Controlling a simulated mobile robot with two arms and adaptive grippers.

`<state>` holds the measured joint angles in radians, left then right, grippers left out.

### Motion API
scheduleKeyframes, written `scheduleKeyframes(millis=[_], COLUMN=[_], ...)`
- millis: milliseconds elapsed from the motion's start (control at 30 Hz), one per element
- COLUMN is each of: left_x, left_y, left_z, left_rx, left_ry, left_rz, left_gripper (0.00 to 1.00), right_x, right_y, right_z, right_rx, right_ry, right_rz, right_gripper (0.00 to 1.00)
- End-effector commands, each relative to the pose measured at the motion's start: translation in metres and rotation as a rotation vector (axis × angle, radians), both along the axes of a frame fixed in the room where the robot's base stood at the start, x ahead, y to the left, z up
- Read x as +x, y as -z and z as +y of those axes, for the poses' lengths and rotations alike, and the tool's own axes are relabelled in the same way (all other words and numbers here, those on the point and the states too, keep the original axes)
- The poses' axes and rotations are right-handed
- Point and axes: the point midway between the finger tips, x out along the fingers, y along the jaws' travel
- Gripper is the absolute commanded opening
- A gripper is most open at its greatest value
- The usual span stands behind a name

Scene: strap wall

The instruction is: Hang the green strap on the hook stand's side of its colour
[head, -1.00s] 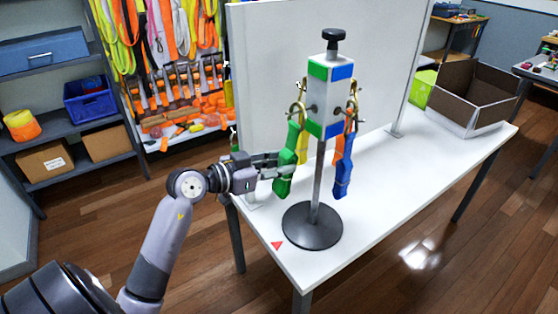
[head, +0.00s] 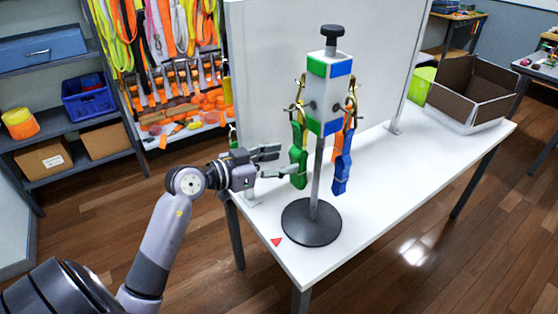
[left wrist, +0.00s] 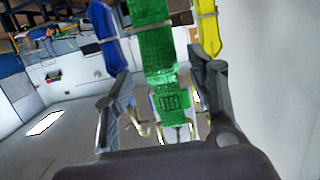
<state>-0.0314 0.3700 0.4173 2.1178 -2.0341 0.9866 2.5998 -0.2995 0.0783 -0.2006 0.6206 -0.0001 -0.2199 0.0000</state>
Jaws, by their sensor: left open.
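The green strap (head: 299,157) hangs by its brass clip from a hook on the green-marked side of the hook stand (head: 330,95). The stand is upright on the white table, with green and blue patches on its head. My left gripper (head: 278,163) is open just left of the green strap. In the left wrist view the green strap (left wrist: 158,60) hangs between the spread fingers (left wrist: 160,95), with no finger seen pressing on it. A blue strap (head: 342,167) and an orange strap (head: 337,143) hang on the blue-marked side. My right gripper is not in view.
A yellow strap (left wrist: 208,35) shows in the left wrist view. A white panel (head: 275,80) stands behind the stand. An open cardboard box (head: 468,105) is at the table's far right. The table's right part (head: 400,180) is clear. A red triangle (head: 277,242) marks the front corner.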

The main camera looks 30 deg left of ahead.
Motion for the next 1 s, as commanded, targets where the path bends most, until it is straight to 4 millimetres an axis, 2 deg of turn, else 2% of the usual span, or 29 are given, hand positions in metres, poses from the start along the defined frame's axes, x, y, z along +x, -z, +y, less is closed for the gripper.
scheduleKeyframes(millis=[233,333,733,1000], left_x=[-0.002,-0.009,-0.082,-0.107], left_y=[0.0,-0.001,-0.017,-0.024], left_z=[0.001,0.004,0.034,0.044], left_rx=[0.001,0.0,0.001,0.0], left_ry=[0.0,-0.001,-0.002,-0.001], left_rz=[0.002,0.001,0.004,0.001], left_gripper=[0.52,0.52,0.52,0.52], right_x=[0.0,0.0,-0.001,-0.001], right_y=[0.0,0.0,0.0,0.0], right_z=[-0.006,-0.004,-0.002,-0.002], right_rx=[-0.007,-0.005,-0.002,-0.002], right_ry=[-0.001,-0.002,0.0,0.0], right_rz=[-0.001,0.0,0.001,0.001], right_gripper=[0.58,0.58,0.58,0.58])
